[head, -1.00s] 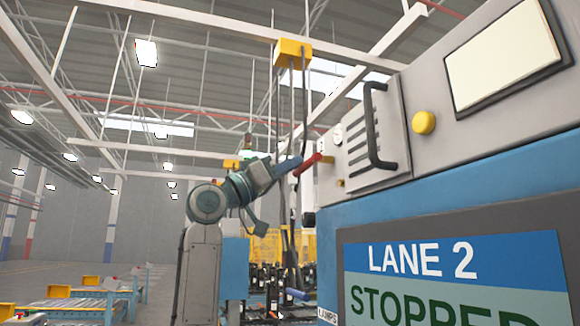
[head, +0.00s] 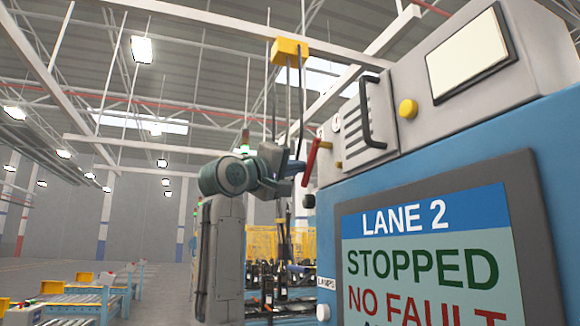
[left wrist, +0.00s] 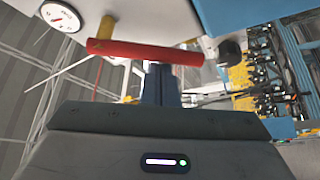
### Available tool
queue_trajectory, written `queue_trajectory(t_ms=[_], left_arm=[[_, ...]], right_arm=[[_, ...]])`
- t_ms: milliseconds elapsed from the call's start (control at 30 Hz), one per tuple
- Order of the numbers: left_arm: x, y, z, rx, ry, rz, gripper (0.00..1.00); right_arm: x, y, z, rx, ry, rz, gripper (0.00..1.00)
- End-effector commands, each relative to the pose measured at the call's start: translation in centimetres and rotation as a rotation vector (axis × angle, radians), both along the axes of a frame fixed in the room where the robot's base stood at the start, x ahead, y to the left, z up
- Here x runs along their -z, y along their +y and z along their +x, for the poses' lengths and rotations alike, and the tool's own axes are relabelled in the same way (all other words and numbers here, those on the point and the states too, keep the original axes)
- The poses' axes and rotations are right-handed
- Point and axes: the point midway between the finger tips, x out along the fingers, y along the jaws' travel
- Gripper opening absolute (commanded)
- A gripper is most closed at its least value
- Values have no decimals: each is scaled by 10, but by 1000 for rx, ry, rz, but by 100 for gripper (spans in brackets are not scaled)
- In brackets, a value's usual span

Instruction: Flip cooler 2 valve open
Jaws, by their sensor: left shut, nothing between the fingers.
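A red valve handle (head: 312,161) shows at the left end of the blue and grey machine, steeply tilted in the head view. In the left wrist view the same red handle (left wrist: 145,51) lies nearly level across the top of my fingers. No label naming it as cooler 2 is readable. My left gripper (head: 298,167) is beside the handle, shut and empty. In the left wrist view its fingertips (left wrist: 160,68) are right at the handle's underside; I cannot tell whether they touch. My right gripper is out of view.
A round gauge (left wrist: 60,17) is close to the handle. A dark knob (left wrist: 229,52) is on its other side. A screen (head: 430,255) reads LANE 2, STOPPED, NO FAULT. A black grab handle (head: 373,112) and yellow button (head: 408,108) are on the machine's face. Low conveyors (head: 75,300) stand far left.

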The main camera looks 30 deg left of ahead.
Motion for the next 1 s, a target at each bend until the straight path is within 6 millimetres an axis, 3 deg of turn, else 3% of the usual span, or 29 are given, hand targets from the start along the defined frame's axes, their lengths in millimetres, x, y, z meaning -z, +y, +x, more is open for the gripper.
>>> queue_trajectory(t_ms=[600,1000], left_arm=[[19,-23,-19,4,348,-390,0],[20,-30,-24,4,362,-405,0]], right_arm=[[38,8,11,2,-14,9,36],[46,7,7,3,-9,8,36]])
